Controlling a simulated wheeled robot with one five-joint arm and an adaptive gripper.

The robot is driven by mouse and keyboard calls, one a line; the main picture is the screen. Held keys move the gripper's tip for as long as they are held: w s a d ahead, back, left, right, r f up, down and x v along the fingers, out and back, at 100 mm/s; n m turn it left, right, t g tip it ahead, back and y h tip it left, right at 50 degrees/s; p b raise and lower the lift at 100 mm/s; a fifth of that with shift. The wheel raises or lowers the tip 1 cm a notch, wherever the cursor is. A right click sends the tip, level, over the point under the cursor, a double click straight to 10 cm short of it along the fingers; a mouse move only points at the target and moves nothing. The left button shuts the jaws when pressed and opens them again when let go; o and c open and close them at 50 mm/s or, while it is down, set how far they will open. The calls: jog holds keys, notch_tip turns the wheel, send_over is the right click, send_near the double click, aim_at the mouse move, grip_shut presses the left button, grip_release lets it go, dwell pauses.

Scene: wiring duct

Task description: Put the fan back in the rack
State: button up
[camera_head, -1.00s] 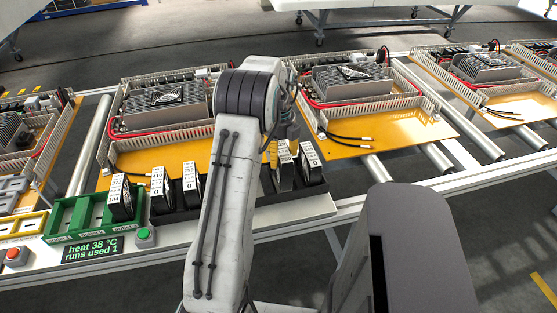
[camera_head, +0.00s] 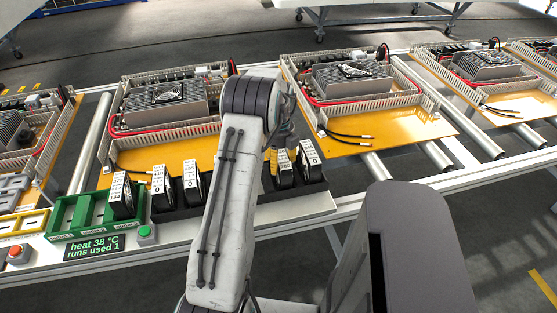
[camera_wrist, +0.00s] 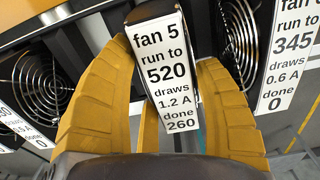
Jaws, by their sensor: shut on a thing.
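My gripper (camera_wrist: 170,105) is shut on fan 5 (camera_wrist: 165,70), a dark fan with a white end label reading "run to 520, draws 1.2 A, done 260". Its yellow fingers lie on both sides of the label. In the camera_head view the yellow fingers (camera_head: 271,161) are over the right half of the black rack (camera_head: 215,207), partly behind my arm. Fan 5 is largely hidden there, and I cannot tell whether it touches the rack floor. Neighbouring fans show beside it in the wrist view: a grilled one at left (camera_wrist: 45,85) and one labelled 345 at right (camera_wrist: 290,60).
The rack also holds fans at left (camera_head: 161,190) and right (camera_head: 310,163). Another fan (camera_head: 122,197) stands in the green tray (camera_head: 75,217). A green button (camera_head: 145,232) and a display (camera_head: 92,248) reading "heat 38 °C, runs used 1" are in front. Orange boards stand behind.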

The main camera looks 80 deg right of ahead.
jog(key=shift+f, duration=0.1)
jog(key=o, duration=0.8)
jog(key=shift+f, duration=0.1)
jog(key=o, duration=0.4)
jog(key=shift+o, duration=0.2)
notch_tip(320, 180, up, 12)
jog(key=shift+r, duration=0.25)
